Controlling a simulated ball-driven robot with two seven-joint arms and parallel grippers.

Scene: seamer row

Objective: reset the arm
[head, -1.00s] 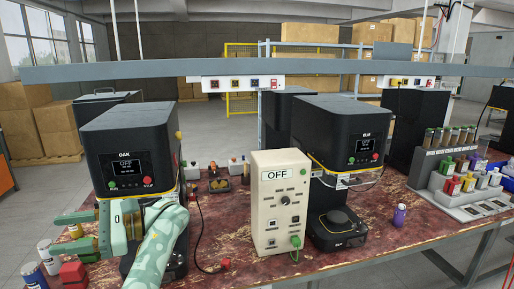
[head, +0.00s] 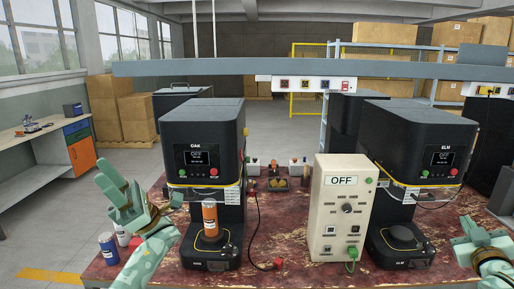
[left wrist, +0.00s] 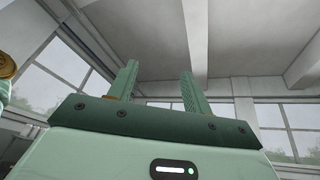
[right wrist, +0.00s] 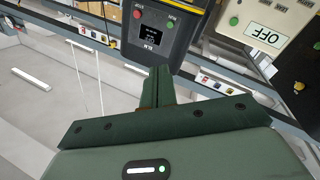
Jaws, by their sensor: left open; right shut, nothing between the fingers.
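My left gripper (head: 118,188) is raised at the left of the head view, in front of the table's left end. Its fingers also show in the left wrist view (left wrist: 158,85), apart and empty, pointing up towards the ceiling. My right gripper (head: 478,232) is at the right edge of the head view, in front of the machine marked ELM (head: 420,140). In the right wrist view its fingers (right wrist: 158,75) are together with nothing between them. Neither gripper touches anything that I can see.
The OAK machine (head: 203,130) has an orange can (head: 210,218) standing on its base. A control box reading OFF (head: 340,215) stands between the machines. A blue can (head: 108,247) and a white can (head: 122,236) stand at the table's left end. A bench (head: 40,150) is far left.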

